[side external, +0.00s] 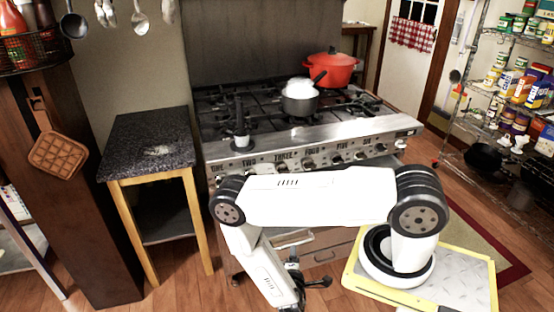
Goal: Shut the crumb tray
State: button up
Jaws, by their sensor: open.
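The range's crumb tray (388,162) seems to be the pale metal strip showing below the right end of the knob panel. My arm covers most of that area, so I cannot tell how far out it stands. My gripper (308,272) is open, low in front of the range, below the knob panel and near a metal handle (293,239) on the range front. I see nothing between its fingers. Its distance from the range front is unclear.
A grey pot (299,103) and a red pot (332,70) stand on the stove top (225,100). A stone-topped side table (140,140) stands left of the range. Loaded wire shelves (490,85) stand at the right. My arm crosses the range front.

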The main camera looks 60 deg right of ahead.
jog(key=shift+x, duration=3.1)
jog(key=shift+c, duration=0.2)
grip_shut()
